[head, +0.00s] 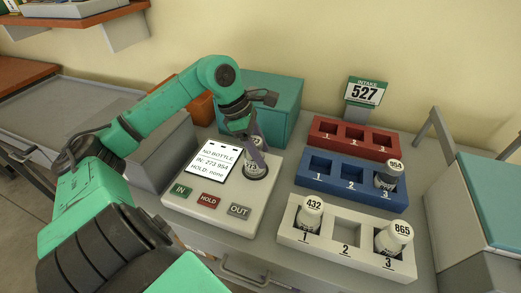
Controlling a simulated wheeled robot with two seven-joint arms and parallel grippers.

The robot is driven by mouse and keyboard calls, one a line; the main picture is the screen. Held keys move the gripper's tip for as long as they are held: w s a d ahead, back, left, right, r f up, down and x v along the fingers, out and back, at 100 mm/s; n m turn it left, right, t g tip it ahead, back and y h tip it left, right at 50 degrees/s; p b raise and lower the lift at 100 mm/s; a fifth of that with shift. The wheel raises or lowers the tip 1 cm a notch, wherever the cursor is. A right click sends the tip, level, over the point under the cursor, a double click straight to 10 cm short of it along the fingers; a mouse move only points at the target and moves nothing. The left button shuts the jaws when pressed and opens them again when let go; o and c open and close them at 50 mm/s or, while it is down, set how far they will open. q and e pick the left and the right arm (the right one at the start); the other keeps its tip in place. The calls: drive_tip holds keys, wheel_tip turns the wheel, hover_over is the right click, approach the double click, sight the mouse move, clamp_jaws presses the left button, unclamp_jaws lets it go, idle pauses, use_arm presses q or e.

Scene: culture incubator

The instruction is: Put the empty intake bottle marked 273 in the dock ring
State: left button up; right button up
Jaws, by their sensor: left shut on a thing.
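My left gripper (257,152) is shut on a small bottle (251,169) over the dock ring (247,177) on the white console. The bottle is partly hidden by the fingers; its label seems to end in 73. The bottle looks upright, its lower part at the dark ring; I cannot tell whether it rests on the bottom. The console screen (213,162) reads "NO BOTTLE", "IN: 273 954", "HOLD: none". My right gripper is not in view.
The red rack (352,123) looks empty. The blue rack (331,188) holds bottle 954 (388,176) in slot 3. The white rack (344,253) holds bottles 432 (311,213) and 865 (392,238). An intake sign (364,92) reads 527. A teal box (275,95) stands behind the console.

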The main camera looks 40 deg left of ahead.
use_arm(q)
drive_tip(key=shift+f, duration=0.15)
drive_tip(key=shift+f, duration=0.15)
drive_tip(key=o, duration=1.4)
drive_tip(key=shift+c, duration=0.2)
drive_tip(key=shift+r, duration=0.2)
drive_tip(key=shift+a+r, duration=0.1)
drive_tip(key=shift+r, duration=0.1)
drive_tip(key=b+v, duration=0.1)
drive_tip(key=v, duration=1)
drive_tip(key=shift+r, duration=0.35)
